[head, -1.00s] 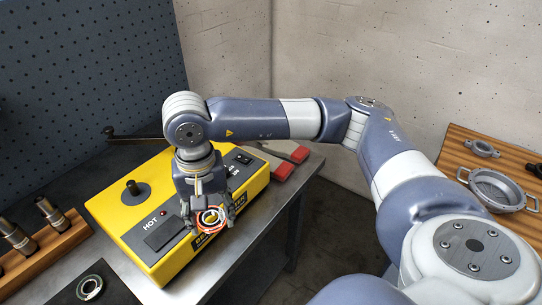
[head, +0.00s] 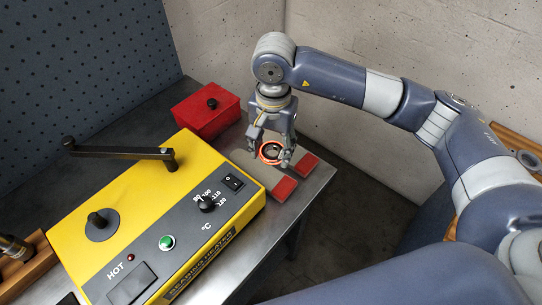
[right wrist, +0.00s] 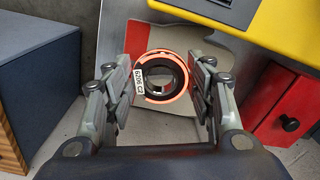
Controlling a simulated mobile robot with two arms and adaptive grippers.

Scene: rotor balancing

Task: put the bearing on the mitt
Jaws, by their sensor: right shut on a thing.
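The bearing (head: 270,153) is a ring with a glowing orange rim. In the right wrist view the bearing (right wrist: 162,78) sits between the fingers and carries a white tag. My right gripper (head: 271,152) points down and is shut on it, above the mitt. The mitt shows two red bands, one of them the near red band (head: 284,188), at the table's right end. Its beige cloth (right wrist: 205,55) shows below and around the bearing in the right wrist view. I cannot tell the height of the bearing above it. My left gripper is not in view.
The yellow bearing heater (head: 150,215), with a black post and a swung-out bar (head: 125,152), stands left of the gripper. A red box with a black knob (head: 205,112) stands behind. The table edge drops to the floor just right of the mitt.

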